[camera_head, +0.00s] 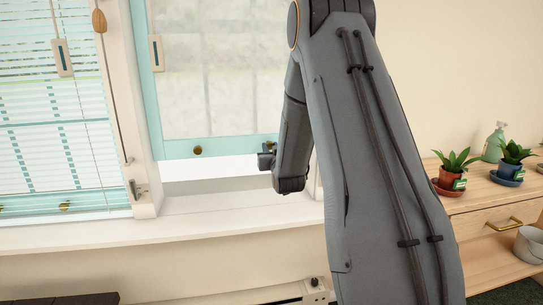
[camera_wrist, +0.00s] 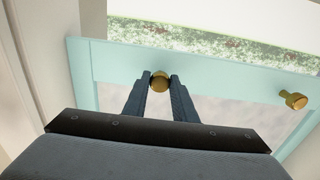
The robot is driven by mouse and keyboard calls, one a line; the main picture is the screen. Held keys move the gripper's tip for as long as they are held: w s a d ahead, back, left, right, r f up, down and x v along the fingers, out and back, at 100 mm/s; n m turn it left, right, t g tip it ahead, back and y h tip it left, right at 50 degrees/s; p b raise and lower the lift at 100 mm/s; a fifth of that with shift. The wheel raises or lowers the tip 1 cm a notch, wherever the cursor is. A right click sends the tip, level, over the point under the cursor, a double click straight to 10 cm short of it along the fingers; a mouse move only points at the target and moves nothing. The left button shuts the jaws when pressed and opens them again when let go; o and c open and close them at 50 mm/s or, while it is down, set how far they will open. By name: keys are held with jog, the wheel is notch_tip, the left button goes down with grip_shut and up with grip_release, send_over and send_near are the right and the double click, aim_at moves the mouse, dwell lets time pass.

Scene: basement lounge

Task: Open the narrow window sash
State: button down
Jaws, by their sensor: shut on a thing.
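The narrow window sash (camera_head: 220,147) has a turquoise frame, frosted glass and brass knobs on its bottom rail. In the wrist view its rail (camera_wrist: 215,72) crosses the picture. My gripper (camera_wrist: 160,80) is shut on one brass knob (camera_wrist: 160,85), with a finger on each side. The other brass knob (camera_wrist: 293,100) is free; it also shows in the head view (camera_head: 197,151). Beyond the rail's edge the wrist view shows greenery outside. In the head view a bright strip lies between rail and sill. My gripper (camera_head: 267,155) is seen there from the side, its fingertips unclear.
A wider window with blinds (camera_head: 55,130) and hanging cords is at the left, past a white post (camera_head: 125,90). The white sill (camera_head: 200,225) is bare. A wooden cabinet (camera_head: 490,200) at the right holds potted plants (camera_head: 455,172) and a green spray bottle (camera_head: 494,145).

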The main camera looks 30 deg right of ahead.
jog(key=shift+r, duration=0.5)
jog(key=c, duration=1.5)
grip_release()
jog(key=shift+f, duration=0.1)
jog(key=shift+o, duration=0.2)
jog(key=v, duration=0.7)
jog(key=shift+s, duration=0.4)
jog(key=shift+a, duration=0.15)
